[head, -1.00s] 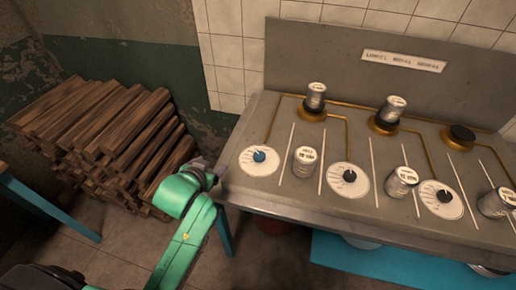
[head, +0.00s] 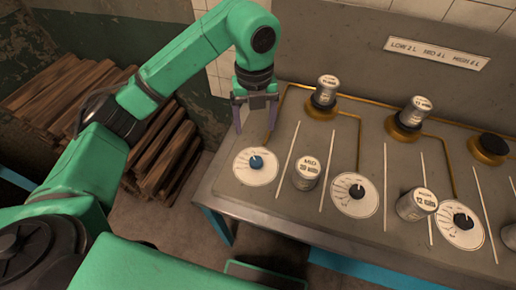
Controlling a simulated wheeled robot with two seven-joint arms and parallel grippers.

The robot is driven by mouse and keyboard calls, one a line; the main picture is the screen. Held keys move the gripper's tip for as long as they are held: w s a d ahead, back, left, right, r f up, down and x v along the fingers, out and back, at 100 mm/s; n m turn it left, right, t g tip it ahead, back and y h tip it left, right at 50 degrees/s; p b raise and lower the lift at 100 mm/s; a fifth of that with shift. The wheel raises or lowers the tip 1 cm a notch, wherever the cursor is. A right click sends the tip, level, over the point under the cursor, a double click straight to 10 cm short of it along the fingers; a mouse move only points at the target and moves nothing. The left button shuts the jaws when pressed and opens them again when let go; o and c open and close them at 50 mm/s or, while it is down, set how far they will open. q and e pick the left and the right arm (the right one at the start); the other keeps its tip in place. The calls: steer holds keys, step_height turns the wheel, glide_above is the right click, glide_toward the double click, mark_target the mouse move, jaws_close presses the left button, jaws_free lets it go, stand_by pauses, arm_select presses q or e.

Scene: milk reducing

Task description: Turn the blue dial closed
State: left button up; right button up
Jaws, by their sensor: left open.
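The blue dial (head: 256,162) is a small blue knob on a white round plate with markings (head: 243,173), at the left end of the grey counter. My left gripper (head: 255,128) hangs above and just behind the dial, fingers pointing down. Its two fingers are apart with nothing between them, and it does not appear to touch the knob. My right gripper is not in view.
Right of the blue dial stands a can (head: 306,173), then a black dial (head: 357,191), another can (head: 417,204) and a further dark dial (head: 463,221). Cans sit on brass burners (head: 321,108) behind. Thin white strips divide the grey counter (head: 270,205). Stacked wood (head: 60,95) lies left.

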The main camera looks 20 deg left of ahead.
mark_target(256, 160)
arm_select(q)
steer(key=f+p, duration=0.1)
steer(key=f, duration=0.8)
steer(key=f+p, duration=0.1)
steer(key=f, duration=0.4)
steer(key=shift+s+d+p, duration=0.15)
steer(key=shift+s+p, duration=0.15)
steer(key=shift+s, duration=0.05)
jaws_close()
